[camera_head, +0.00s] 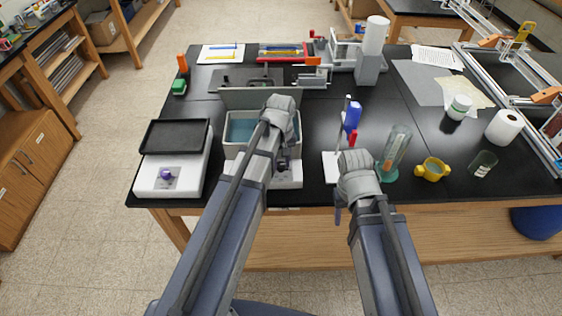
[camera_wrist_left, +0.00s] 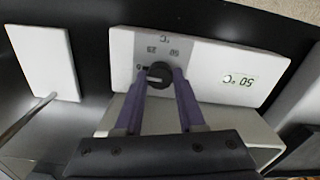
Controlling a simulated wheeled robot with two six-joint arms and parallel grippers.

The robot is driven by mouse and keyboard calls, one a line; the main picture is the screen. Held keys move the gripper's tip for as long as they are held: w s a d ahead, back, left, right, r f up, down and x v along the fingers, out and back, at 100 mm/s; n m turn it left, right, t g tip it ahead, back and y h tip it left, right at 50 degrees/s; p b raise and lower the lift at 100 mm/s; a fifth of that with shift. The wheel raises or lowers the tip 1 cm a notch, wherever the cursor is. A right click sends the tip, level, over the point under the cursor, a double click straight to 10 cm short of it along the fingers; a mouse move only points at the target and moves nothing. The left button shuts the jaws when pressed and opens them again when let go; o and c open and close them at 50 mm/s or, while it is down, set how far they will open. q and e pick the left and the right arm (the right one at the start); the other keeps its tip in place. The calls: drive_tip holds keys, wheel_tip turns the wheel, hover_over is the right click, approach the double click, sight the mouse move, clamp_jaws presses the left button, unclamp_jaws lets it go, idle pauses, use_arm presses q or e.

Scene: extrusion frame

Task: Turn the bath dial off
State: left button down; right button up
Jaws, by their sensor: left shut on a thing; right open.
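The water bath (camera_head: 229,146) stands at the front of the black bench, with blue water in its tub and a raised lid behind. My right gripper (camera_head: 341,205) is open and empty at the bench's front edge.
A white hotplate device with a black top (camera_head: 176,136) and purple knob stands left of the bath.

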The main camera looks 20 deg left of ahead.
sight(281, 164)
idle(0.4)
use_arm(q)
drive_tip(key=c, duration=0.5)
unclamp_jaws()
drive_tip(key=shift+r, duration=0.1)
wheel_tip(281, 164, up, 8)
drive_tip(key=p, duration=0.8)
drive_tip(key=shift+f, duration=0.25)
